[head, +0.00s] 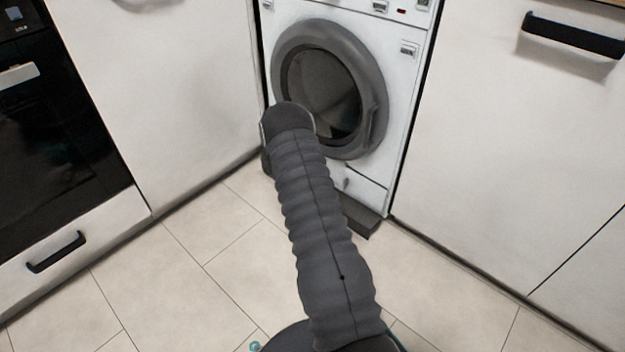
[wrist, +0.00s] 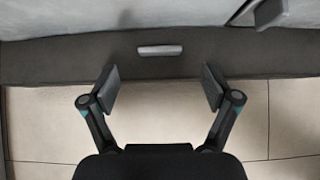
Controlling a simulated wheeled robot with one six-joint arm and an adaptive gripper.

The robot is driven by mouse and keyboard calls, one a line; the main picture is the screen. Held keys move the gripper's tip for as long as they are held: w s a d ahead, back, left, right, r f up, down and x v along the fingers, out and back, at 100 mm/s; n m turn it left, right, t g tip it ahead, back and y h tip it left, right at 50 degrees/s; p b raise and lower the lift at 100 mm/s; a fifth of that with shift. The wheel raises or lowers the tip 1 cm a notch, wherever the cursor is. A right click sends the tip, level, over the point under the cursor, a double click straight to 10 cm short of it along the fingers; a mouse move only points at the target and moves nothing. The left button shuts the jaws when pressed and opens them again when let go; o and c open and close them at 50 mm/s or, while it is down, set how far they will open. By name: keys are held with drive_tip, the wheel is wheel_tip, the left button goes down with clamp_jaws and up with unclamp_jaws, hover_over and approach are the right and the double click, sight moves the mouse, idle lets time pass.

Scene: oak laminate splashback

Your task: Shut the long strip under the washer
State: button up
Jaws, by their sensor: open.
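The washer (head: 400,75) is a white front-loader with a grey round door, at the top centre of the head view. The long dark grey strip (head: 365,223) at its foot sticks out past the washer front at its right end. My arm hides much of the strip in the head view. In the wrist view the strip (wrist: 220,62) runs across the picture and carries a small pale handle (wrist: 160,50). My gripper (wrist: 161,88) is open and empty, its fingers spread to either side of the handle and overlapping the strip's near edge in the picture. Contact cannot be told.
White cabinet fronts flank the washer, with a black-handled one at right (head: 520,150). A black oven (head: 60,140) is at left, above a drawer with a black handle (head: 56,252). The beige tiled floor (head: 185,290) is clear.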

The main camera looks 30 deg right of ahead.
drive_tip(key=v, duration=0.6)
drive_tip(key=shift+s+d, duration=0.1)
drive_tip(key=shift+d, duration=0.05)
idle(0.3)
drive_tip(key=s+a+r+m+g+y, duration=0.2)
drive_tip(key=s+a+m+g, duration=0.2)
drive_tip(key=s+m, duration=0.7)
drive_tip(key=s+a+r+m+t+y+p, duration=0.2)
drive_tip(key=s+a+r, duration=0.6)
drive_tip(key=r, duration=0.7)
drive_tip(key=s+a+r+m+t+y+p, duration=0.2)
drive_tip(key=s+a+r, duration=0.6)
drive_tip(key=r, duration=0.8)
drive_tip(key=s+a+r+m+t+y+p, duration=0.2)
drive_tip(key=s+a+r+m+p, duration=0.4)
drive_tip(key=s+r, duration=0.7)
wheel_tip(320, 180, up, 3)
drive_tip(key=shift+s+a+f+t, duration=0.25)
drive_tip(key=shift+a+t, duration=0.45)
drive_tip(key=shift+a, duration=0.25)
